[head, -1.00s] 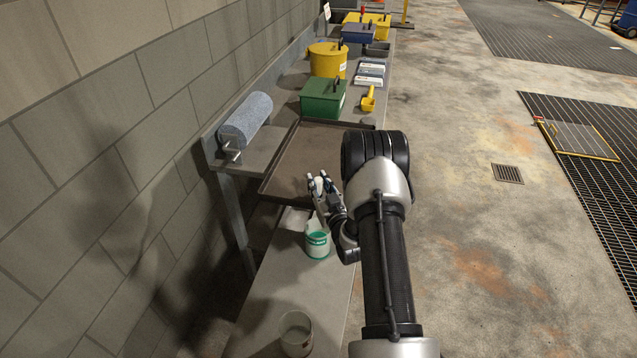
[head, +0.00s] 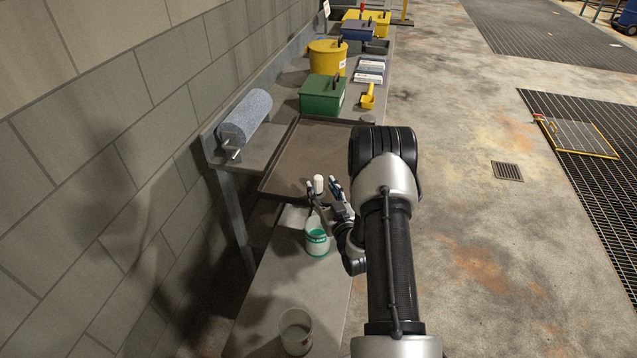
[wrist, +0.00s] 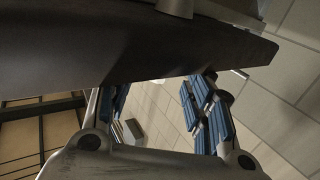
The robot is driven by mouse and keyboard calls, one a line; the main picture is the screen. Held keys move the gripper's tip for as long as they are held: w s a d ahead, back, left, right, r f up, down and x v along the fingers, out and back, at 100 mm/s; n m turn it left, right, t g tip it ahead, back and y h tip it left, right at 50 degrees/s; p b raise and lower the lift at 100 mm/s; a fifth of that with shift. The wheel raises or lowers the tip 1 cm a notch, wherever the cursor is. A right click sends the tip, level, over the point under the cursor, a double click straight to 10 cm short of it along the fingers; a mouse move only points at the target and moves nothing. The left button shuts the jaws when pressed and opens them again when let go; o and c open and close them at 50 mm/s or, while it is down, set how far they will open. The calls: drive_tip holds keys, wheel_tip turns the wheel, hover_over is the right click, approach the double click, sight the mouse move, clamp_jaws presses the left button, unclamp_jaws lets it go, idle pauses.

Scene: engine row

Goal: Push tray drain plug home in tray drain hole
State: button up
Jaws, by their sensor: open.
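The drain tray (head: 318,150) is a wide, shallow dark tray on the bench. A pale plug (head: 319,184) stands upright at its near end. A pale rounded end, likely the plug (wrist: 175,7), shows at the top of the wrist view, above the dark tray wall (wrist: 130,50). My gripper (head: 322,188) is open at the tray's near edge, with its fingertips spread on either side of the plug and apart from it. Its blue-padded fingers (wrist: 162,100) also show open and empty in the wrist view, below the wall. The drain hole is hidden, so I cannot tell how deep the plug sits.
A white and green container (head: 317,240) stands just below my gripper, near a white cloth (head: 294,217). The block wall is on the left.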

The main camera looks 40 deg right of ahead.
drive_tip(key=v, duration=0.8)
drive_tip(key=shift+r, duration=0.1)
